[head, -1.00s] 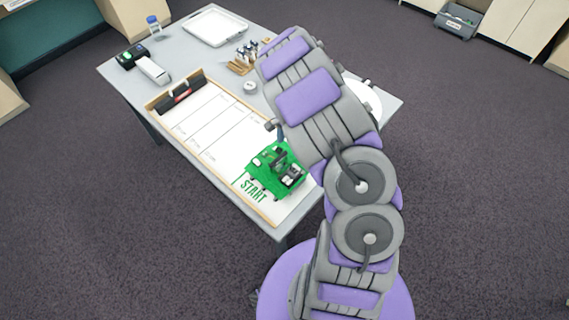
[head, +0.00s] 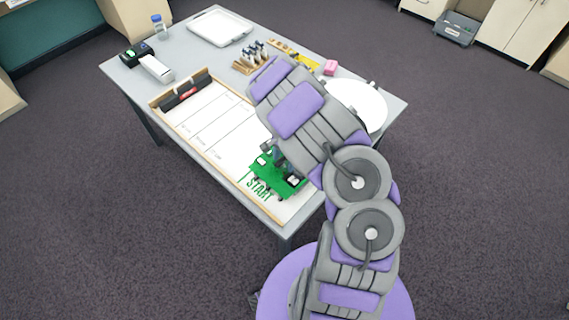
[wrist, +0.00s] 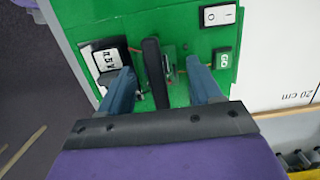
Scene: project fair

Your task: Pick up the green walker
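The green walker (head: 262,181) stands at the START end of the white track board, with my arm hiding its right part in the head view. In the wrist view its green top (wrist: 176,14) fills much of the picture, with a white switch, a GO button, a battery and a black upright post (wrist: 153,62). My gripper (wrist: 160,66) is over the walker, its two blue fingers apart on either side of the post. Gaps show between the post and each finger. In the head view my gripper (head: 272,150) is partly hidden by my arm.
The track board (head: 205,122) has a raised wooden rim and a dark bar at its far end. A round white plate (head: 360,102), a pink block (head: 330,67), a tool rack (head: 250,62) and a white tray (head: 220,27) lie on the table (head: 190,62). Floor is clear in front.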

